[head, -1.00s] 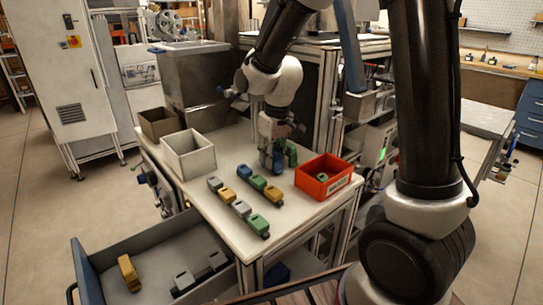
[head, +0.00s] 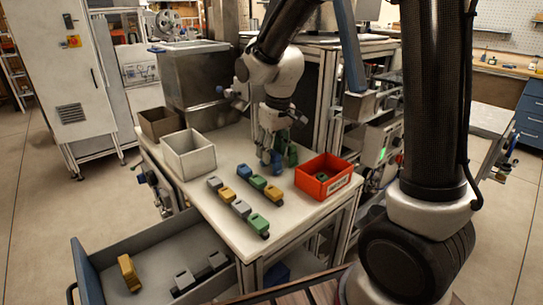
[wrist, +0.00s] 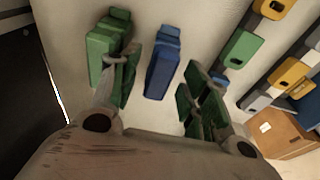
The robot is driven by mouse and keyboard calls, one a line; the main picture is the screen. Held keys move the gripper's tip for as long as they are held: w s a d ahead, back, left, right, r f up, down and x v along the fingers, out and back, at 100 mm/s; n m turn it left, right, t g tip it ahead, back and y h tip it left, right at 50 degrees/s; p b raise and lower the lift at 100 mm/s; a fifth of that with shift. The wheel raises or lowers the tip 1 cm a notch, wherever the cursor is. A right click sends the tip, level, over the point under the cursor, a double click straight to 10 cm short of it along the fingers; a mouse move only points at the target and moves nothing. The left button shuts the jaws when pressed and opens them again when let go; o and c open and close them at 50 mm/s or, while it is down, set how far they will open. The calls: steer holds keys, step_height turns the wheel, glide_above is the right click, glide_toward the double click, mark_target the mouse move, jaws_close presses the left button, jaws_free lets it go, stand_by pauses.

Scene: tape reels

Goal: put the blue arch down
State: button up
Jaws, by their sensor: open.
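The blue arch (head: 277,163) stands on the white table top beside the green arch (head: 291,155). In the wrist view the blue arch (wrist: 163,62) lies between my two spread fingers, with a gap showing on both sides. The green arch (wrist: 103,50) is to its left, close to the left finger. My gripper (head: 270,152) is open and points down over the blue arch, which it partly hides in the head view. The gripper's padded fingers also show in the wrist view (wrist: 163,95).
Rows of blocks (head: 241,208) lie in front on the table (head: 205,218). A red bin (head: 337,188) with a green piece inside stands right, a white bin (head: 187,167) and a brown bin (head: 150,129) left. An open drawer (head: 150,255) holds several blocks.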

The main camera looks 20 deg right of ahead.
mark_target(276, 153)
step_height(276, 153, up, 10)
steer(key=s, duration=0.1)
steer(key=s+d+r+m+t, duration=0.1)
steer(key=s+d+m, duration=0.1)
steer(key=s+d, duration=0.5)
steer(key=s+d+r+m+t, duration=0.1)
steer(key=s+d, duration=0.6)
steer(key=s, duration=0.7)
steer(key=shift+s+d+r+m+t+h, duration=0.3)
steer(key=shift+s+d+r+m+h, duration=0.1)
steer(key=shift+m, duration=0.3)
